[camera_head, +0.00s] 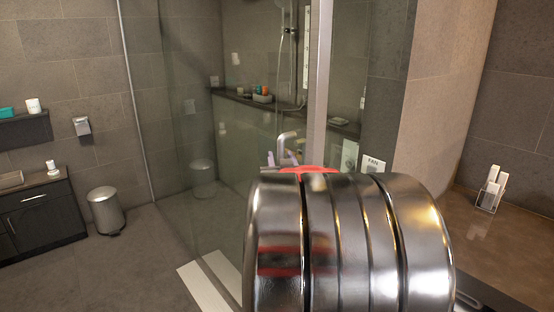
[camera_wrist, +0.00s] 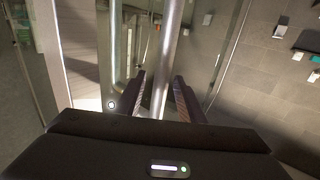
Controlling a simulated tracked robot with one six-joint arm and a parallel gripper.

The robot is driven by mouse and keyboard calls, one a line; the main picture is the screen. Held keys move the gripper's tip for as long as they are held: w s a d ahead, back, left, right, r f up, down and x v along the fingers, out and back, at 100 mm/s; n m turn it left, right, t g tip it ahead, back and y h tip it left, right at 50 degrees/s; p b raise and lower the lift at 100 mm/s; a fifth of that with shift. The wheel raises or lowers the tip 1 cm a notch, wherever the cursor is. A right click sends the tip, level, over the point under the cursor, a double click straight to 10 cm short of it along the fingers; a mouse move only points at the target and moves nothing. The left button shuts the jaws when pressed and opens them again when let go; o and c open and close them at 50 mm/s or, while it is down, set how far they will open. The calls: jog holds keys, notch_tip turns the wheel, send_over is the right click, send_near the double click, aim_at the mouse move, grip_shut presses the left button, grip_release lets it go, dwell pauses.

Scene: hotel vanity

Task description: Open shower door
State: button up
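The glass shower door (camera_head: 190,120) stands in the middle of the head view, part of a clear enclosure; it looks shut, but its near edge is partly hidden by my arm. In the wrist view, a vertical metal bar (camera_wrist: 168,45), apparently the door handle, runs down between the two dark fingers of my gripper (camera_wrist: 160,76). The fingers are apart, one on each side of the bar, with visible gaps; I cannot tell the bar's exact depth between them. In the head view my arm hides most of the gripper.
A metal bin (camera_head: 104,210) and a dark cabinet (camera_head: 40,212) stand at the left. A brown counter (camera_head: 478,235) with a small clear holder (camera_head: 491,190) is at the right. A pale threshold strip (camera_head: 203,290) lies by the glass. The floor at the left is clear.

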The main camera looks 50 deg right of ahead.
grip_shut()
dwell(0.3)
dwell(0.3)
